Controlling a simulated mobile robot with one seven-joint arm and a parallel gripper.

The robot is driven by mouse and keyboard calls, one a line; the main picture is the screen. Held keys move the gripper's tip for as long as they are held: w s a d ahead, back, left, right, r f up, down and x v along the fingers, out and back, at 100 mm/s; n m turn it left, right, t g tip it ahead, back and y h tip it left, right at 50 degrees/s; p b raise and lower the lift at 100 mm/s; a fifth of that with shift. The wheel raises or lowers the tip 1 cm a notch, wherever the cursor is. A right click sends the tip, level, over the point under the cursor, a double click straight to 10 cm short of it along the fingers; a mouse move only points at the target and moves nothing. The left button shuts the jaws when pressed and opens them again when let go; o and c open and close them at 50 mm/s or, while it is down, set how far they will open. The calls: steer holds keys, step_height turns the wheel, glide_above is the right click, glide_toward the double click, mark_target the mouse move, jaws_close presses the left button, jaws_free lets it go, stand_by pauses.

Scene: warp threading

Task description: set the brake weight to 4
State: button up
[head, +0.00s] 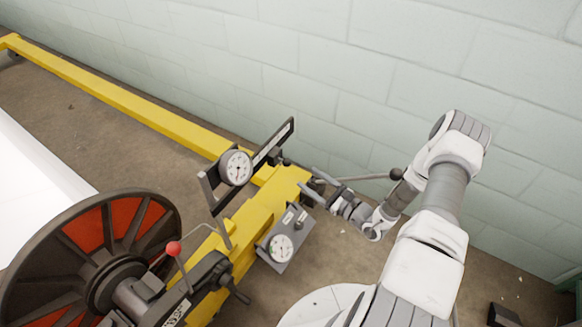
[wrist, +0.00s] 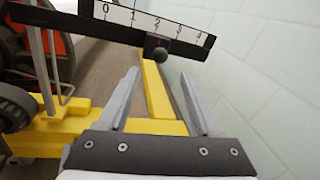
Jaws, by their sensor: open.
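The brake scale, a dark bar with a white strip marked 0 to 4, crosses the top of the wrist view (wrist: 131,16) and slopes down to the right. In the head view the scale bar (head: 280,138) rises to the right behind a round dial. The brake weight's dark round knob (wrist: 160,54) sits below the strip near the 2; its exact reading is unclear. In the head view the knob (head: 287,162) is at the bar's lower edge. My gripper (wrist: 158,73) is open and empty, its fingertips just short of the knob. It also shows right of the bar (head: 309,182).
A round dial (head: 236,168) stands left of the scale, and a second dial (head: 281,248) sits lower on a grey plate. A red-knobbed lever (head: 174,249) and a large red-and-black wheel (head: 92,262) are at left. The yellow frame (head: 120,98) runs along the block wall (head: 300,70).

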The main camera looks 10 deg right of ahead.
mark_target(290, 165)
steer(key=b+x, duration=0.1)
steer(key=x, duration=0.8)
steer(key=shift+s, duration=0.1)
jaws_close()
stand_by(1.1)
